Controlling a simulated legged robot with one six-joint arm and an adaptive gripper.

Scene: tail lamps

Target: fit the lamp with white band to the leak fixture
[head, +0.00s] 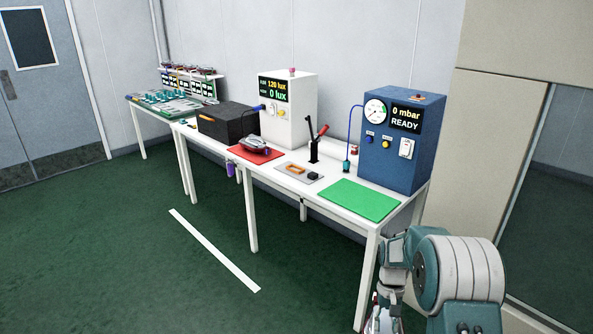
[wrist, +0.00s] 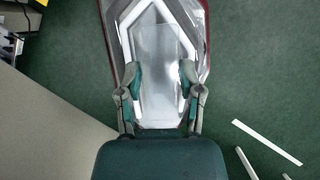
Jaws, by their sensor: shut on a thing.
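My gripper (wrist: 161,78) is shut on a lamp (wrist: 158,45) with a clear middle, pale white bands and a dark red rim. The fingers lie on both sides of its clear middle part. The lamp's far end runs out of the wrist view. In the head view my gripper (head: 380,318) is low, beside the table's right front leg, and only a sliver of the lamp shows. The leak fixture (head: 298,172) is a grey plate with an orange ring on the white table, with an upright red-handled clamp (head: 314,148) behind it. No lamp sits on it.
A blue tester (head: 392,150) reads 0 mbar READY. A green mat (head: 358,199) lies bare at the table's right end. Another lamp (head: 255,143) lies on a red mat (head: 256,156). A white lux box (head: 287,112) and black box (head: 226,123) stand left. Floor in front is clear.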

